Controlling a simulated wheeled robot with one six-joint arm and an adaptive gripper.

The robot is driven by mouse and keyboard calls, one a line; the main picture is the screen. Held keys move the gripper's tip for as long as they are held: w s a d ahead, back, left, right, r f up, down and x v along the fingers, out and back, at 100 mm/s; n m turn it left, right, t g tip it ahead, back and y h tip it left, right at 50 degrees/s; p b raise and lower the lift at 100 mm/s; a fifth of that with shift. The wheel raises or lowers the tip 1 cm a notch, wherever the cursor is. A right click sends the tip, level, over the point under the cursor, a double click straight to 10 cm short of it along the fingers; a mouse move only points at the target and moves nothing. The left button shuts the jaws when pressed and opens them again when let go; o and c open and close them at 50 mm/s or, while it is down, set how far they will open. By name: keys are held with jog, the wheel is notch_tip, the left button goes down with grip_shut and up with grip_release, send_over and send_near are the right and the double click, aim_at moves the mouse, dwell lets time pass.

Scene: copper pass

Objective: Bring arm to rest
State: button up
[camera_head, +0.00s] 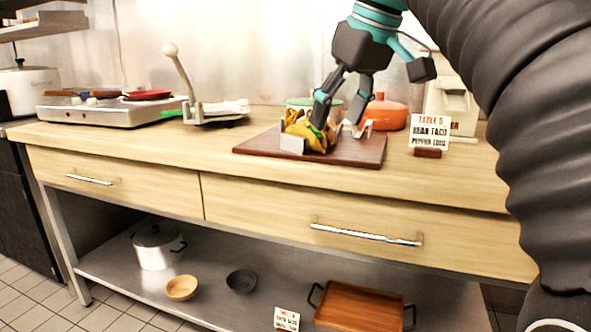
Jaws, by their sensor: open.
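My gripper (338,112) reaches down from the upper right over the wooden counter (130,140). Its dark fingers are open and sit at a taco (312,134), one finger overlapping the taco in the picture. I cannot tell whether they touch. The taco stands in a metal holder (292,144) on a dark red-brown board (262,146). A second part of a white or metal holder (357,130) shows to the right of the fingers, partly hidden. My dark ribbed arm fills the right side of the view.
An order card (430,131) stands right of the board, before a beige machine (452,106). An orange pot (388,113) is behind. A press (200,112) and a hot plate (110,112) stand left. The lower shelf (215,300) holds bowls, a pot and a brown tray (358,306).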

jog(key=s+d+f+m+h, duration=0.1)
jog(key=s+f, duration=0.4)
jog(key=f, duration=0.6)
jog(key=s+d+f+m+t+h, duration=0.1)
jog(key=s+d+f+m, duration=0.3)
jog(key=f, duration=0.8)
jog(key=s+d+f+m+t+h, duration=0.1)
jog(key=s+d+f+m, duration=0.1)
jog(key=s+d+f, duration=0.2)
jog(key=s+f, duration=0.3)
jog(key=f, duration=0.5)
jog(key=shift+s+d, duration=0.15)
jog(key=shift+s, duration=0.15)
